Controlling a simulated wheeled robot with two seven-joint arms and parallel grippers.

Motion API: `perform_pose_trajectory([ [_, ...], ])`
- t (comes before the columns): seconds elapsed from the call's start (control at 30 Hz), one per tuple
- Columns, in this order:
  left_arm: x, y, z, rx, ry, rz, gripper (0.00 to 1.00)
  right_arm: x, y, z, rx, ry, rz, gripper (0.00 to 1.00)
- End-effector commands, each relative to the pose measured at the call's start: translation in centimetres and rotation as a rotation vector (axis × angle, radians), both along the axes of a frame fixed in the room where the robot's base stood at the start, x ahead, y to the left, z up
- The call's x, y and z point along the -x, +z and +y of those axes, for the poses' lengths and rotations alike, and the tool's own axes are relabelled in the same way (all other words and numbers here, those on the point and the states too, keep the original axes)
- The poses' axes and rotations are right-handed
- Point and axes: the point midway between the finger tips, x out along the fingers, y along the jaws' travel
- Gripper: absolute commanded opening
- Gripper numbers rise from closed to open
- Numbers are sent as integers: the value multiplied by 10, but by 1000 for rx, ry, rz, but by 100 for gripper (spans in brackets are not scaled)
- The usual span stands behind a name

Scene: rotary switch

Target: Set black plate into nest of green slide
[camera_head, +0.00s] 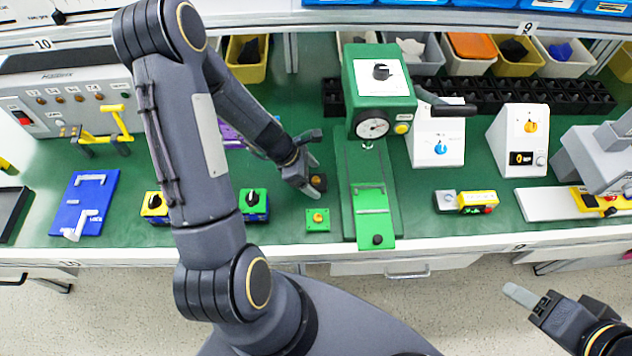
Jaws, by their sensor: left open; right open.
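The black plate (319,183), a small dark block with an orange knob on top, sits on the green bench top left of the press. My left gripper (314,166) is open right beside it, with its lower finger close to the plate's left side. I cannot tell whether they touch. The green slide (371,224) sticks out at the front of the green press, with a black knob at its near end. Its nest lies further back on it and looks empty. My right gripper (524,296) is open and empty at the lower right, in front of the bench.
A small green plate with an orange knob (318,219) lies left of the slide. The green press (381,85) with its black lever stands behind the slide. A yellow and grey button box (465,201) is to the right. My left arm covers part of the left bench.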

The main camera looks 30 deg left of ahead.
Motion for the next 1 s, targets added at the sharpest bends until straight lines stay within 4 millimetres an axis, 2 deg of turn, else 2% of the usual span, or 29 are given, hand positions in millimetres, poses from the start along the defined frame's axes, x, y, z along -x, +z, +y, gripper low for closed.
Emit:
perform_pose_trajectory([
  [0.3,-2,-5,-3,-1,-2,-2,77,0,-1,0,0,0,0,54],
  [0.67,-2,-5,-3,0,-3,-2,30,0,-1,0,0,0,0,54],
  [1.0,-2,0,-3,-1,-3,-3,28,0,0,0,0,0,0,54],
])
